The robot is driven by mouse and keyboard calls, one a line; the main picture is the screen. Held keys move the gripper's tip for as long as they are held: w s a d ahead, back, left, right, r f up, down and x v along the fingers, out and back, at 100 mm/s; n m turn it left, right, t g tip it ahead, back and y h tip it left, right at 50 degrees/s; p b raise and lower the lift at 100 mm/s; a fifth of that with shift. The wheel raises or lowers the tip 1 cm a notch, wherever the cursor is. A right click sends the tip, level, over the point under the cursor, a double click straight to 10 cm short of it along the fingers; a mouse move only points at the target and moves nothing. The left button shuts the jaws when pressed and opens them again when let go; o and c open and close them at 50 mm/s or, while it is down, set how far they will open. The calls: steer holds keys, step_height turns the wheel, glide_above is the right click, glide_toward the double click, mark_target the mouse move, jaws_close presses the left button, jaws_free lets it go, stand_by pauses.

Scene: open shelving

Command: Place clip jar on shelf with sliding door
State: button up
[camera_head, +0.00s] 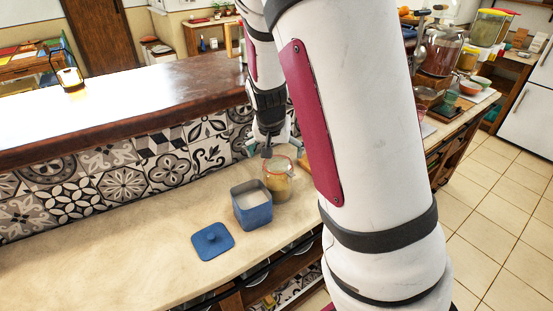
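The clip jar (277,183) is a clear glass jar with yellowish-brown contents and a reddish ring at its rim. It stands upright on the pale counter, close behind and to the right of a blue square canister. My gripper (267,153) points down at the jar's upper left edge, near its rim. Its fingers are small and partly lost against the tiles and jar, so I cannot tell whether they are open or touch the jar. No shelf with a sliding door can be made out for sure.
The open blue canister (252,213) holds something white. Its blue lid (212,241) lies on the counter (120,262) to the left. A tiled wall and a raised wooden ledge (150,100) run behind. The counter's left part is clear. My arm hides much of the right side.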

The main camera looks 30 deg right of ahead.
steer(key=s+a+r+n+t+y, duration=0.1)
steer(key=s+a+r+n+y, duration=0.1)
steer(key=s+a+r, duration=0.4)
steer(key=s+a+r+n+y, duration=0.15)
steer(key=s+a+r, duration=0.3)
steer(key=r, duration=0.45)
steer(key=s+a+r+n+t, duration=0.1)
steer(key=s+a+r+n, duration=0.15)
steer(key=s, duration=0.45)
steer(key=s+a+r+n, duration=0.2)
steer(key=s+a+r, duration=0.1)
steer(key=s, duration=0.3)
steer(key=m+y+b, duration=1.2)
steer(key=m+b, duration=0.2)
steer(key=m, duration=0.5)
glide_above(278, 180)
steer(key=s+d, duration=0.1)
steer(key=s, duration=0.4)
step_height(278, 180, down, 24)
steer(key=d+f+m+t+b, duration=0.4)
steer(key=d+f+m+t, duration=0.3)
steer(key=d, duration=0.5)
steer(key=shift+y, duration=0.45)
steer(key=x, duration=1.3)
steer(key=shift+w+a+f, duration=0.15)
steer(key=shift+a, duration=0.25)
steer(key=c, duration=1.9)
